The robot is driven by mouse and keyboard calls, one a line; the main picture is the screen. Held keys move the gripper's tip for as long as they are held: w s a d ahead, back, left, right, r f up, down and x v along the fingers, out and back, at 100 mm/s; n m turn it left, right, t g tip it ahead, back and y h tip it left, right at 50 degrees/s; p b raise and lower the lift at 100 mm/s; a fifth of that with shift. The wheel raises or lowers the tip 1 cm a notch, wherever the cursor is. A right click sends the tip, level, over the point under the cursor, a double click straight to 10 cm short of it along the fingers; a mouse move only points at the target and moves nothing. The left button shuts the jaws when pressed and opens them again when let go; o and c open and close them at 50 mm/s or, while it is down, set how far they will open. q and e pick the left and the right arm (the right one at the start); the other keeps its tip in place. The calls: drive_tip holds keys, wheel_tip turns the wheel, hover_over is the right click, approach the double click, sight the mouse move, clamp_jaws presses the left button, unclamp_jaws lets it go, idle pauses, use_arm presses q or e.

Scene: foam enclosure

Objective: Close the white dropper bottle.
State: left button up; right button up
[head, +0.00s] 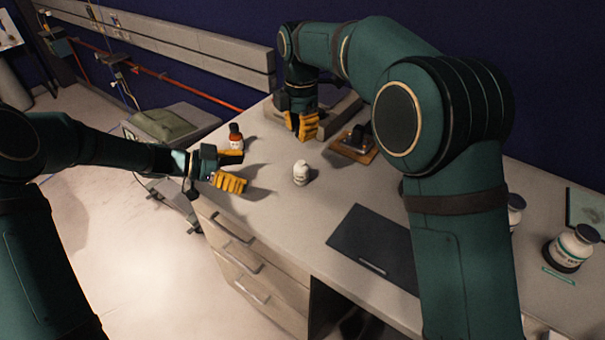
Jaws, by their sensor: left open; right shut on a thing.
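A small white bottle (301,174), which looks like the white dropper bottle, stands upright on the counter near the middle of the head view. Whether its top is bare or capped is too small to tell. My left gripper (236,171) is open and empty to the left of the bottle, apart from it, with its yellow fingers pointing right. My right gripper (304,136) is above and behind the bottle, with its fingers pointing down. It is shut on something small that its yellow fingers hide.
An orange-and-white bottle with a black cap (236,137) stands behind my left gripper. A brown board with a dark object (354,143) lies right of my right gripper. A dark flat panel (372,247) lies at the front. White jars (572,246) stand far right. Counter around the white bottle is clear.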

sight(297, 164)
use_arm(q)
drive_tip(key=w+d, duration=0.1)
drive_tip(key=d, duration=0.3)
drive_tip(key=w+d, duration=0.1)
drive_tip(key=d, duration=0.4)
drive_tip(key=w+d, duration=0.1)
drive_tip(key=d, duration=0.3)
drive_tip(key=shift+w+d+f, duration=0.1)
drive_tip(key=shift+d+f, duration=0.2)
drive_tip(key=shift+f, duration=0.1)
drive_tip(key=shift+w+d+f, duration=0.1)
drive_tip(key=shift+d+f, duration=0.1)
drive_tip(key=shift+d, duration=0.25)
drive_tip(key=shift+c, duration=0.3)
clamp_jaws()
